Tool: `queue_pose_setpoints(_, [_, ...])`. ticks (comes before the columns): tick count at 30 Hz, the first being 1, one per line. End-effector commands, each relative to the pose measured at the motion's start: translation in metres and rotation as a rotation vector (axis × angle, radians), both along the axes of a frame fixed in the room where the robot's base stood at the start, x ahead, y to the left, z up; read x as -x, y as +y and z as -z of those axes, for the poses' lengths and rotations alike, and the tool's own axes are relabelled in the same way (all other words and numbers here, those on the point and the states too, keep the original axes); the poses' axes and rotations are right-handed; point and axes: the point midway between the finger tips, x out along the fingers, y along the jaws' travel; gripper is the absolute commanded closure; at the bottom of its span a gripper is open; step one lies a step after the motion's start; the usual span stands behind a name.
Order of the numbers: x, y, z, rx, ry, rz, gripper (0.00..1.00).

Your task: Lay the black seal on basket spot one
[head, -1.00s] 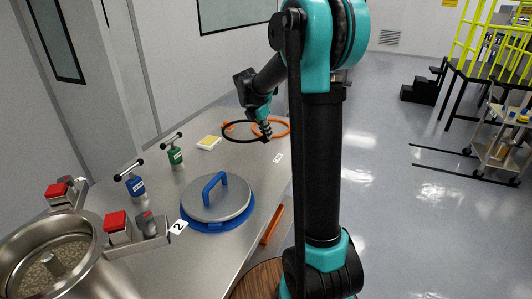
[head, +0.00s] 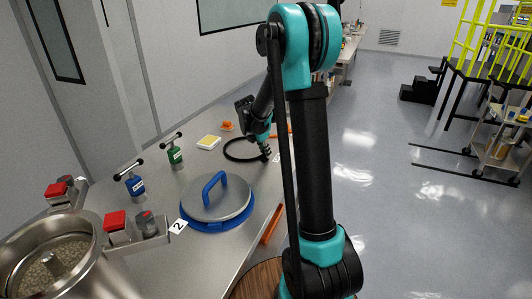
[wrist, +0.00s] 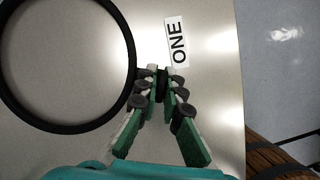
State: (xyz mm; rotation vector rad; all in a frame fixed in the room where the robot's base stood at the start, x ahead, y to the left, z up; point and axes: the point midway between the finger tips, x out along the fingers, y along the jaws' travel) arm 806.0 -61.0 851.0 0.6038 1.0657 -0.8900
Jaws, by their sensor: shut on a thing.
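The black seal (head: 226,154) is a thin ring with a small tab, near the far end of the steel bench in the head view. In the wrist view the seal (wrist: 68,128) fills the left side. My gripper (head: 266,153) is shut on the tab at the ring's right edge; the fingers also show in the wrist view (wrist: 162,85). The white card marked ONE (wrist: 177,42) lies just beyond the fingertips in the wrist view, and beside them in the head view (head: 277,157). I cannot tell whether the seal touches the bench.
A grey lid with a blue handle (head: 216,192) sits nearer, beside card 2 (head: 178,226). Green (head: 175,156) and blue (head: 135,186) bottle-like items, a yellow pad (head: 208,142) and an orange piece (head: 227,126) stand left. An open steel vessel (head: 95,262) is front left.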

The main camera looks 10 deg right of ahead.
Motion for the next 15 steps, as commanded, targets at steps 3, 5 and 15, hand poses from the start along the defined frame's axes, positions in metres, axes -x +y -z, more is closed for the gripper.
queue_pose_setpoints(3, [0.0000,0.0000,0.0025,0.000,0.000,0.000,0.92])
queue_pose_setpoints(5, [0.0000,0.0000,0.0022,0.000,0.000,0.000,0.84])
queue_pose_setpoints(15, [0.0000,0.0000,0.0019,0.000,0.000,0.000,0.72])
